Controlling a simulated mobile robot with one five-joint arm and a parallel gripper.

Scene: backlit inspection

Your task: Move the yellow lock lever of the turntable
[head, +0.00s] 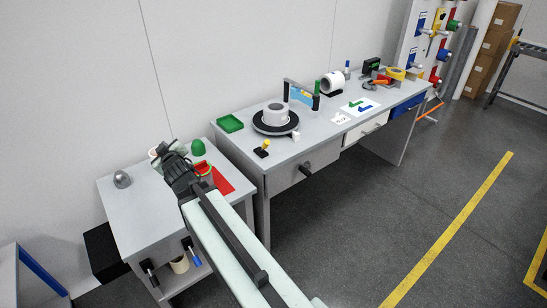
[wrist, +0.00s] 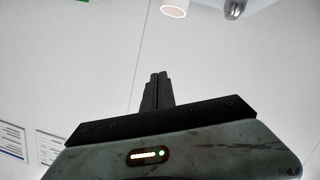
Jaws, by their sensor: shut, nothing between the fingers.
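The turntable (head: 291,128) is a black disc on the long grey bench in the head view, with a white ring-shaped part (head: 275,113) on it. A small yellow knob (head: 266,143) on a black base (head: 261,153) stands at the bench's front edge, just in front of the turntable; it looks like the lock lever. My gripper (head: 170,147) is above the small side table, well left of the knob and apart from it. In the wrist view its fingers (wrist: 157,91) are shut together and empty. The turntable and lever are not in the wrist view.
The side table (head: 125,207) holds a silver dome (head: 122,179), a green dome (head: 198,147) and a red sheet (head: 222,180). A green tray (head: 230,123) lies left of the turntable. A drawer handle (head: 306,169) sticks out below the lever. Floor in front is clear.

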